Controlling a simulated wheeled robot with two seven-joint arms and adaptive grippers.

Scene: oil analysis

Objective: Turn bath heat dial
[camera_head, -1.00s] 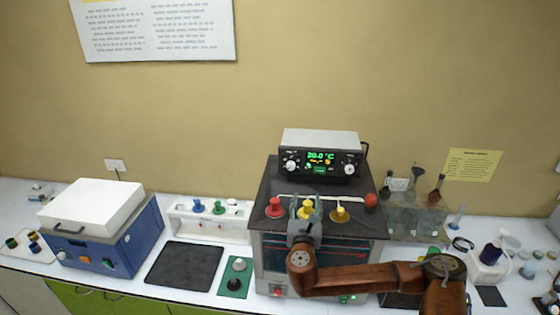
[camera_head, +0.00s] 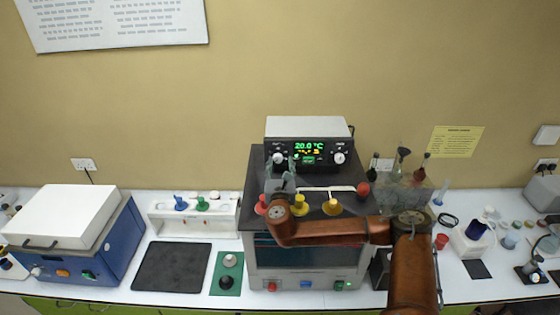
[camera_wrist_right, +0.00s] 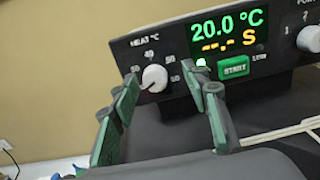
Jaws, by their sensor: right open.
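The bath controller (camera_head: 308,131) is a grey box with a black front panel and a green display reading 20.0 °C. Its white heat dial (camera_head: 278,159) is at the panel's left, and it shows in the right wrist view (camera_wrist_right: 155,78) under the label HEAT °C, with numbers around it. My right gripper (camera_head: 282,166) is open in front of the panel's left part. In the right wrist view its green-padded fingers (camera_wrist_right: 165,95) stand apart, one to each side of the dial and nearer the camera. I see no contact with the dial. My left gripper is out of view.
A second white knob (camera_head: 339,157) and a green START button (camera_wrist_right: 234,67) share the panel. A blue white-lidded box (camera_head: 100,240) stands left; glassware (camera_head: 403,165) stands right.

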